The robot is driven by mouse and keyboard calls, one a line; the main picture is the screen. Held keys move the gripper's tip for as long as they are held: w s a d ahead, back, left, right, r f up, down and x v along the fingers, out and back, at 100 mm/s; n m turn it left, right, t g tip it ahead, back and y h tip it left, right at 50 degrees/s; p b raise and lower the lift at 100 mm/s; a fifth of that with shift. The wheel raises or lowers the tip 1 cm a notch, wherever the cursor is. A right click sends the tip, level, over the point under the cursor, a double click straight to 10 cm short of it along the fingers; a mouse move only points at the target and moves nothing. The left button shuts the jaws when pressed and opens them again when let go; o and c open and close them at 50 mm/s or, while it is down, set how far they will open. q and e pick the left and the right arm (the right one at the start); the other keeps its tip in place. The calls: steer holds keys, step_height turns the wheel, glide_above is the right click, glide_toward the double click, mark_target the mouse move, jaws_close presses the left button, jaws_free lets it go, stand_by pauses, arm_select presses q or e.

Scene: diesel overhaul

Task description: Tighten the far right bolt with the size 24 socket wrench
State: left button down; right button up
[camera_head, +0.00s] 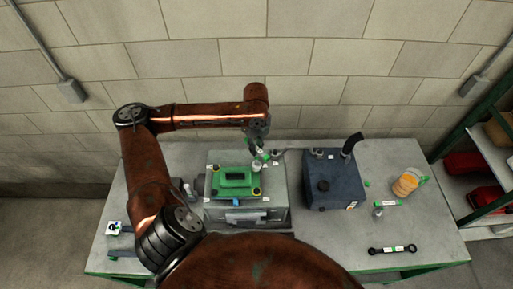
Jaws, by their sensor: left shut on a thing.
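My left arm comes in from the left and reaches over the grey engine block (275,215). My left gripper (259,146) points down over the far right corner of the green cover (234,180) on the block. It is shut on a small upright tool with a pale and green label, apparently the socket wrench (257,163). The tool's lower end is at the cover's far right corner; whether it touches the bolt there I cannot tell. That bolt is hidden under the tool. The size mark is too small to read. My right gripper is out of view.
A dark tank (333,182) with an upright black pipe stands right of the block. An orange jar (405,184), a small socket-like piece (378,210) and a black double-ended wrench (392,249) are on the grey table (345,240). The table's right front is mostly clear.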

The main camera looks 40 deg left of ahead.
arm_select(q)
steer(key=m, duration=0.5)
steer(key=shift+m, duration=0.3)
steer(key=m, duration=0.5)
steer(key=shift+w+m, duration=0.1)
steer(key=shift+m, duration=0.3)
